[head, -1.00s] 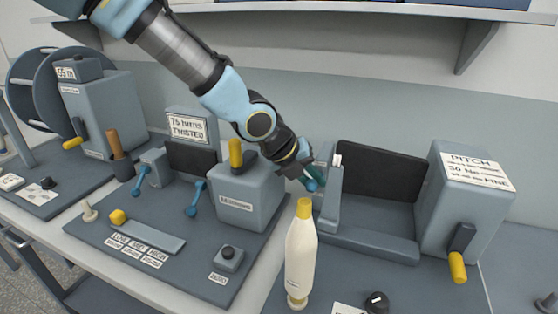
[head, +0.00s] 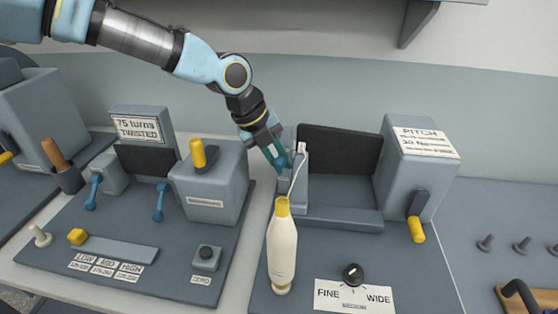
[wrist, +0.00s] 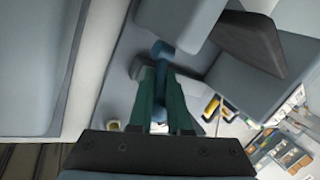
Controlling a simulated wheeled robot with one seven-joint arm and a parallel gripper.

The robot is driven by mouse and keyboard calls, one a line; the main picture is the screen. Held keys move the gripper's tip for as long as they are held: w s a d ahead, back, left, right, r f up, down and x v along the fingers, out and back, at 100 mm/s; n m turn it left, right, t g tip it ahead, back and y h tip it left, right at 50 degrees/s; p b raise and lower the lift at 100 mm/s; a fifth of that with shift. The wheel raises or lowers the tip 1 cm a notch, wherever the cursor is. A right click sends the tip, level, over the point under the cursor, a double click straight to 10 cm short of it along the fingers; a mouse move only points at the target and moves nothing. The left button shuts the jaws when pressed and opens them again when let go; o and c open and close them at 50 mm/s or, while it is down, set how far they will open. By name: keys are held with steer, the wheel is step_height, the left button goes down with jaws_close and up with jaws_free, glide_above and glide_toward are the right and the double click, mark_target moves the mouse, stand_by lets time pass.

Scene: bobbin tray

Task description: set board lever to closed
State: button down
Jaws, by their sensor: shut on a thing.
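My gripper (head: 284,161) is at the left side of the grey post (head: 300,178) on the right-hand machine. In the wrist view its green fingers (wrist: 162,72) are shut on a small blue handle (wrist: 163,48), which looks like the board lever. In the head view the fingers and post mostly hide this handle, so its setting cannot be told. A dark board (head: 340,148) stands upright behind the trough, right of the post.
A cream bobbin with a yellow tip (head: 282,245) stands in front of the post, with a pale thread rising from it. A PITCH box (head: 405,165) with a yellow-ended lever (head: 416,228) is at right. A yellow-knobbed box (head: 212,182) is close left.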

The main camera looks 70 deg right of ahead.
steer(key=shift+s+a+f, duration=0.1)
steer(key=shift+s+a, duration=0.05)
steer(key=shift+s, duration=0.1)
steer(key=c, duration=0.8)
jaws_free()
steer(key=shift+c, duration=0.2)
steer(key=shift+w, duration=0.15)
steer(key=shift+w+r, duration=0.1)
steer(key=shift+r, duration=0.35)
steer(key=b+v, duration=0.2)
steer(key=v, duration=0.8)
steer(key=shift+b, duration=0.4)
